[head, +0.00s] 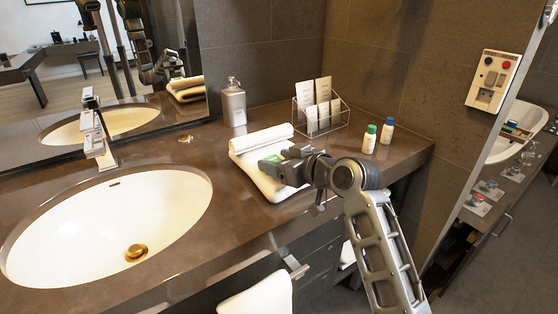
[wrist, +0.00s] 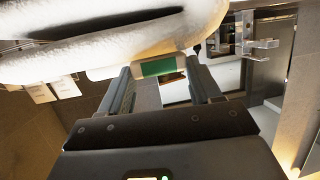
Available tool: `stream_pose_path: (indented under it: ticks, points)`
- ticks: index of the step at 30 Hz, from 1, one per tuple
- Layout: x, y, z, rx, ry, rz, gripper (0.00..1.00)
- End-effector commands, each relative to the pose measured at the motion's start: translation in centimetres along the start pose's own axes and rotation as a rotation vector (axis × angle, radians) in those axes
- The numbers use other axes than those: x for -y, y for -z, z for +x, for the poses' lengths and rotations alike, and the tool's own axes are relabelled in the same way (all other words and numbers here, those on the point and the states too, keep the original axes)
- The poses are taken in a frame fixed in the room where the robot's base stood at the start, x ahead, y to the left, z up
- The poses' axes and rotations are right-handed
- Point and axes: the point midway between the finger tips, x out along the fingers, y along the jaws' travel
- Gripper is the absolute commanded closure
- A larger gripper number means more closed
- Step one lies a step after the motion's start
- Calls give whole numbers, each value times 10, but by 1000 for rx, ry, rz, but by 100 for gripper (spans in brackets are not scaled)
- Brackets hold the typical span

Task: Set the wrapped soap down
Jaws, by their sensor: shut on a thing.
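The wrapped soap, white with a green band, sits between the two fingers of my gripper in the wrist view (wrist: 160,67). My gripper (head: 276,166) is shut on it, at the folded white towels on the counter. A bit of the soap's green (head: 272,158) shows beside the fingers in the head view. The folded towels (head: 262,137) lie right of the sink; they also fill the top of the wrist view (wrist: 90,40), close to the soap. I cannot tell whether the soap touches the towels. The fingers (wrist: 160,75) hide part of the soap.
The oval sink (head: 80,215) and faucet (head: 97,135) are to the left. A soap dispenser (head: 233,103) and a clear rack with cards (head: 320,122) stand behind. Two small bottles, green-capped (head: 369,140) and blue-capped (head: 387,132), stand to the right. A towel (head: 258,297) hangs at the counter front.

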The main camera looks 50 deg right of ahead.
Motion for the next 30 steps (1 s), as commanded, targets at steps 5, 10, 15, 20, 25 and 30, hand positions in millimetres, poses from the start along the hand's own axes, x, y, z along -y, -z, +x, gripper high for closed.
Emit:
stream_pose_path:
  ticks: [5,10,15,20,25,30]
  points:
    - [0,-3,1,0,0,0,66]
    - [0,-2,1,0,0,0,24]
    - [0,-2,1,0,0,0,11]
    - [0,-2,1,0,0,0,11]
    - [0,0,-4,0,-1,0,11]
    - [-1,-1,-30,-1,-2,0,11]
